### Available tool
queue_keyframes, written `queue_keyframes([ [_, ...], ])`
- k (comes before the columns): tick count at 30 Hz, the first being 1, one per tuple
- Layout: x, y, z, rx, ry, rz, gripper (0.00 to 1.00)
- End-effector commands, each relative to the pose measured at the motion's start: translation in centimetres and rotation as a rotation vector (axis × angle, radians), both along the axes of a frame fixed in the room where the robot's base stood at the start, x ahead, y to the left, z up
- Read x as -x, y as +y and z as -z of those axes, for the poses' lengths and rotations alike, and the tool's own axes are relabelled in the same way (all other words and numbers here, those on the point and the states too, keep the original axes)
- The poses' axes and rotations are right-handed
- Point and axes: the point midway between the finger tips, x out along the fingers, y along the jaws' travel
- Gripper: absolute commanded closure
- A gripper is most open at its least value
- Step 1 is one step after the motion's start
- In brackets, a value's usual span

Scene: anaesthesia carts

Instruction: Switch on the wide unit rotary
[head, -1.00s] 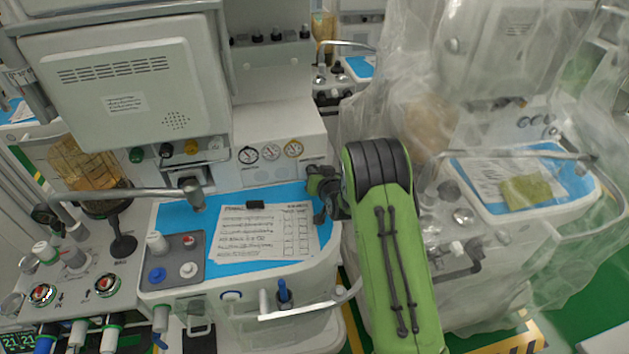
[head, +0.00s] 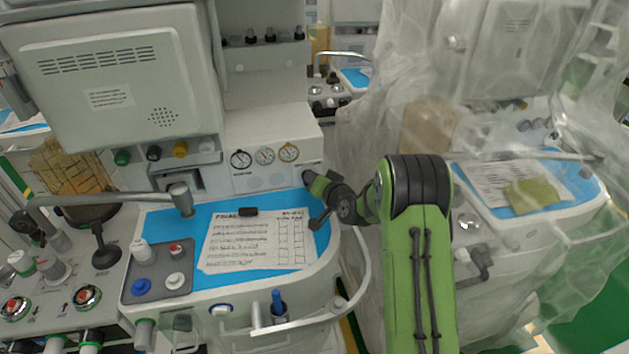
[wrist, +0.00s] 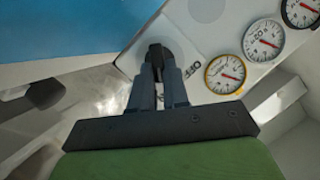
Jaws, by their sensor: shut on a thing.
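The rotary is a dark knob (wrist: 157,50) on a round pale plate of the unit's panel, seen in the wrist view. The letters OFF show beside it, and a second label on the plate is too small to read surely. My gripper (wrist: 159,75) has its two fingers closed around the knob; the fingers cover part of it. In the head view my gripper (head: 311,180) is at the right end of the wide unit's white gauge panel (head: 268,180), above the blue worktop. There the knob is hidden behind my gripper.
Three round gauges (head: 264,157) sit left of my gripper. A paper sheet (head: 258,240) lies on the blue top (head: 190,240). A curved white rail (head: 345,305) rounds the front corner. A plastic-draped cart (head: 530,270) stands close on the right.

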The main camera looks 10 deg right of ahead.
Motion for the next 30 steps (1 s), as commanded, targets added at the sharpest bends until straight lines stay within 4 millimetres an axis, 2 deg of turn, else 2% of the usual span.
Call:
queue_keyframes([
  [5,0.1,0.1,0.2,-0.003,0.007,-0.001,1.00],
  [6,0.1,0.1,0.2,-0.003,0.007,-0.001,0.81],
  [10,0.1,0.0,0.1,-0.002,0.005,0.000,0.61],
  [20,0.4,-0.1,0.0,0.000,0.002,0.001,0.60],
  [23,1.9,-0.5,-0.4,-0.001,0.002,0.002,0.60],
  [30,8.1,-2.1,-2.2,0.000,-0.001,0.004,0.60],
])
